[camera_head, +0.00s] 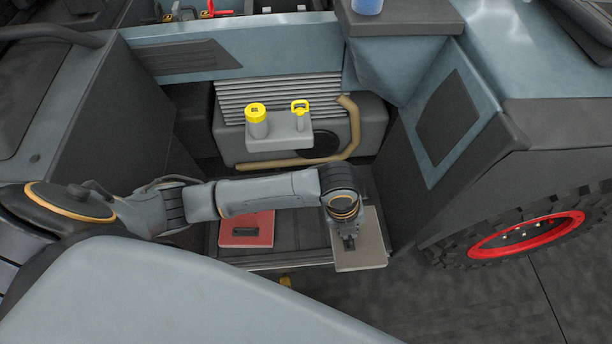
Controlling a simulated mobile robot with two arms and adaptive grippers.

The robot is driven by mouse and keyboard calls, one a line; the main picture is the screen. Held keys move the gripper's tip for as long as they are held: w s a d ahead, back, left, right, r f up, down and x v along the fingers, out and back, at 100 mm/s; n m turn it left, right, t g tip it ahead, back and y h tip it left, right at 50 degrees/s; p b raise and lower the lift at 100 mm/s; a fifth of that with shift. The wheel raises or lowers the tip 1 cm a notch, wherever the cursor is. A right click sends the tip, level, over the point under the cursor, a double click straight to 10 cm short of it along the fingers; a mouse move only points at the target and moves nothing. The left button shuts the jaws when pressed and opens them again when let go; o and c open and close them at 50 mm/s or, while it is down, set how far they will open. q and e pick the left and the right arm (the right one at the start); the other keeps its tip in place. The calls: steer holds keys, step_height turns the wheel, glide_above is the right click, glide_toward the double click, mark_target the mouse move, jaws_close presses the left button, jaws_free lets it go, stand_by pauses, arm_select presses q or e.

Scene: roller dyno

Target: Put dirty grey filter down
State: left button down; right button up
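The grey filter (371,250) is a flat grey-beige slab at the right end of a dark ledge (300,232), and its near end reaches past the ledge's front edge. My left gripper (348,243) points down over the filter's left part, and its fingers are at or very near the filter's surface. The fingers are small and dark, so whether they are closed on the filter is unclear. I cannot tell whether the filter rests fully on the ledge. My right gripper is not in view.
A red filter (259,230) with a dark handle lies at the left of the ledge, with bare ledge between. Behind my arm are a yellow-capped container (257,122), a yellow-handled dipstick (300,112) and a tan pipe (353,130). A red-rimmed wheel (525,235) stands right.

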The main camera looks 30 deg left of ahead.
arm_select(q)
steer(key=w+a+f+b, duration=0.1)
steer(key=w+a+f, duration=0.2)
steer(key=f, duration=0.1)
steer(key=w+a+f+b, duration=0.2)
steer(key=w+a+f, duration=0.1)
steer(key=f, duration=0.1)
steer(key=w+a+f+b, duration=0.1)
steer(key=w+a+f, duration=0.2)
steer(key=f, duration=0.1)
steer(key=shift+a+b, duration=0.25)
steer(key=shift+b, duration=0.1)
steer(key=shift+f, duration=0.25)
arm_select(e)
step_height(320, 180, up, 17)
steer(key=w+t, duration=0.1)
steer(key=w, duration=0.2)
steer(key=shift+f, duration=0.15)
arm_select(q)
steer(key=shift+f, duration=0.1)
steer(key=c, duration=1.7)
jaws_free()
steer(key=shift+o, duration=1.1)
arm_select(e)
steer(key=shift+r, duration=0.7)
